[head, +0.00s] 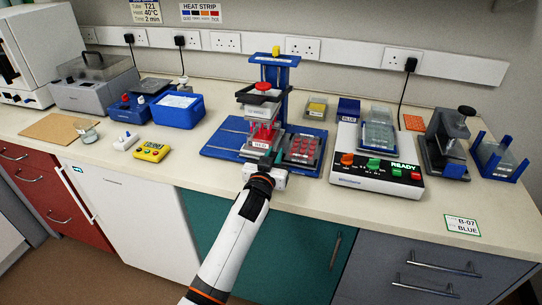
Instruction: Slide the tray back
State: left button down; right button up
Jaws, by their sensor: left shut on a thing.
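A blue station (232,133) with an upright post stands mid-bench. A grey tray (290,158) with a block of red wells (303,148) sits low at its front right. My left gripper (264,163) reaches in from the front and is shut at the tray's front edge, just left of the red wells. Its fingers and the exact grip are small and partly hidden. Above the gripper, a red and white labelled part (262,140) sits under the station's head (262,92). My right gripper is not in view.
Right of the station is a white READY device (375,180), then a dark grey stand (447,150) and a blue rack (498,158). Left are a yellow timer (151,152) and blue box (178,110). The bench front between timer and station is clear.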

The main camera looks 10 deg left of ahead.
pick_arm(q)
jog(key=shift+d, duration=0.2)
jog(key=c, duration=1.5)
grip_release()
jog(key=shift+o, duration=1.1)
jog(key=shift+d, duration=0.15)
jog(key=shift+s+f, duration=0.1)
jog(key=shift+s, duration=0.45)
jog(key=s, duration=1.1)
jog(key=shift+a+b, duration=0.2)
jog(key=shift+b, duration=0.2)
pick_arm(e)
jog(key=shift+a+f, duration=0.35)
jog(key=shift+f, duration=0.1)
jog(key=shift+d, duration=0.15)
